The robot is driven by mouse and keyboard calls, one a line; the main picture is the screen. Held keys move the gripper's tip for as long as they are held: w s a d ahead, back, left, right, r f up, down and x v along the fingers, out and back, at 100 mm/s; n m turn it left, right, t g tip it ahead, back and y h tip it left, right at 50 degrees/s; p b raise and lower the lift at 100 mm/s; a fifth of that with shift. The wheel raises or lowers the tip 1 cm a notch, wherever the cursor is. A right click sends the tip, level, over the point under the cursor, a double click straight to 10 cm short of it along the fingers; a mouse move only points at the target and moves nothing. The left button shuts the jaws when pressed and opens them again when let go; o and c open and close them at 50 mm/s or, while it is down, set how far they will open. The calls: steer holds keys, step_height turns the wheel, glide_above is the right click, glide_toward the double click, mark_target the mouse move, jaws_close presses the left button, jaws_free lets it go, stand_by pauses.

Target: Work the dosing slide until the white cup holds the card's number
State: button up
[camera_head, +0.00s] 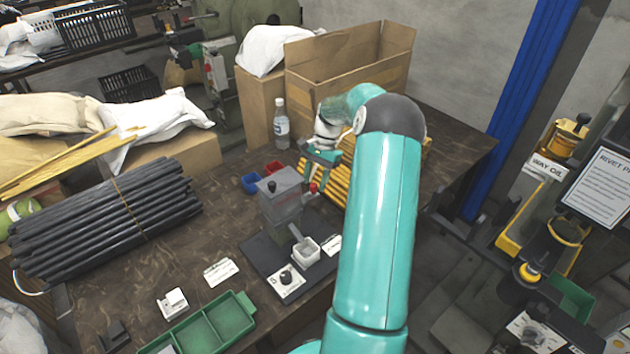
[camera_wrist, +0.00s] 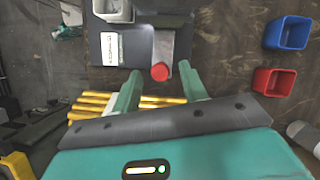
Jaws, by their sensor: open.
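The grey dosing device (camera_head: 282,200) stands on a black base plate on the bench. Its slide ends in a red knob (camera_head: 313,188), which also shows in the wrist view (camera_wrist: 160,72). My gripper (camera_wrist: 160,80) is open and empty, with its fingertips to either side of the red knob and close to it.
A dial block (camera_head: 287,281) sits at the plate's front corner. A green tray (camera_head: 212,325) lies in front. A blue bin (camera_wrist: 287,33) and a red bin (camera_wrist: 274,81) stand beside the device. Yellow rods (camera_head: 341,177) lie behind it, with a bottle (camera_head: 281,125) nearby.

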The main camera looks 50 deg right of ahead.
mark_target(305, 198)
steer(key=shift+a+f, duration=0.15)
steer(key=shift+f, duration=0.25)
jaws_close()
steer(key=shift+w+a, duration=0.2)
steer(key=shift+a, duration=1.75)
jaws_free()
steer(key=shift+a+r, duration=0.1)
